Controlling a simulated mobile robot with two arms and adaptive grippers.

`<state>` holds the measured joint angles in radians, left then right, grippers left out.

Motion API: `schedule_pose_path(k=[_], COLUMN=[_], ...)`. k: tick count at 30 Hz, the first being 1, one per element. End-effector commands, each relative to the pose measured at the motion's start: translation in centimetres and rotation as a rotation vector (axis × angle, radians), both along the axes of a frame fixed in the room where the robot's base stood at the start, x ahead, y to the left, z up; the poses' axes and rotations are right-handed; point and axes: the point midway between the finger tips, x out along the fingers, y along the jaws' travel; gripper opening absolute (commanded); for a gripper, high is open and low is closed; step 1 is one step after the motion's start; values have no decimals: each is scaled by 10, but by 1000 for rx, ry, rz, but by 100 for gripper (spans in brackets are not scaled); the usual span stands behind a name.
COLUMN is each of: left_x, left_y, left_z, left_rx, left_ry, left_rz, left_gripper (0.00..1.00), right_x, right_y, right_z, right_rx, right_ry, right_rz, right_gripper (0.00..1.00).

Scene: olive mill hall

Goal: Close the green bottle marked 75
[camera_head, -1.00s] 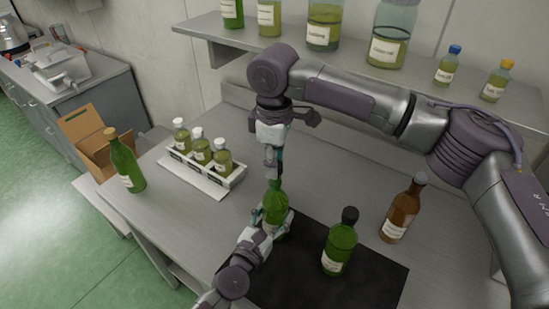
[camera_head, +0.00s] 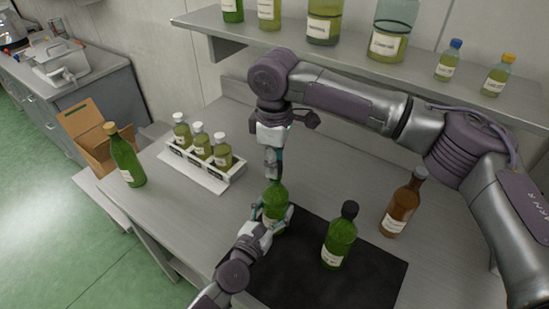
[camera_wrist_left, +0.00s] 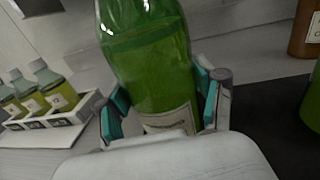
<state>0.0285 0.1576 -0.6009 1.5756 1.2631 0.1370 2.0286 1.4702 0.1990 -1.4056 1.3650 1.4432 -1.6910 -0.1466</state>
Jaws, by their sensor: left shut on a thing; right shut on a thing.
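A green glass bottle (camera_head: 276,194) stands at the back left edge of the black mat (camera_head: 380,272). My left gripper (camera_head: 277,218) is shut around its body. In the left wrist view, the bottle (camera_wrist_left: 150,60) sits between both finger pads, and its pale label is too blurred to read. My right gripper (camera_head: 273,170) points straight down at the bottle's mouth, with its fingers shut. What it grips there looks like a small cap, mostly hidden by the fingers. I cannot tell whether the cap touches the neck.
A green bottle with black top (camera_head: 340,238) stands on the mat, a brown bottle (camera_head: 402,208) right of it. A white rack (camera_head: 228,181) with small bottles and a corked green bottle (camera_head: 126,160) stand left. A shelf (camera_head: 290,53) with jars hangs behind.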

Motion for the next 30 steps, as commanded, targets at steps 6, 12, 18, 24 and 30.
schedule_pose_path(k=[6, 12, 18, 24, 30], left_x=[0, 0, 0, 0, 0], left_y=[0, 0, 0, 0, 0], left_z=[0, 0, 0, 0, 0], left_rx=[0, 0, 0, 0, 0], left_ry=[0, 0, 0, 0, 0], left_rz=[1, 1, 1, 1, 1], left_gripper=[6, 6, 6, 6, 0], right_x=[0, 0, 0, 0, 0], right_y=[0, 0, 0, 0, 0], right_z=[0, -1, -4, -8, -11], right_rx=[0, 0, 0, 0, 0], right_ry=[0, 0, 1, 0, 0], right_rz=[0, 0, 0, 0, -1], right_gripper=[20, 20, 20, 20, 20])
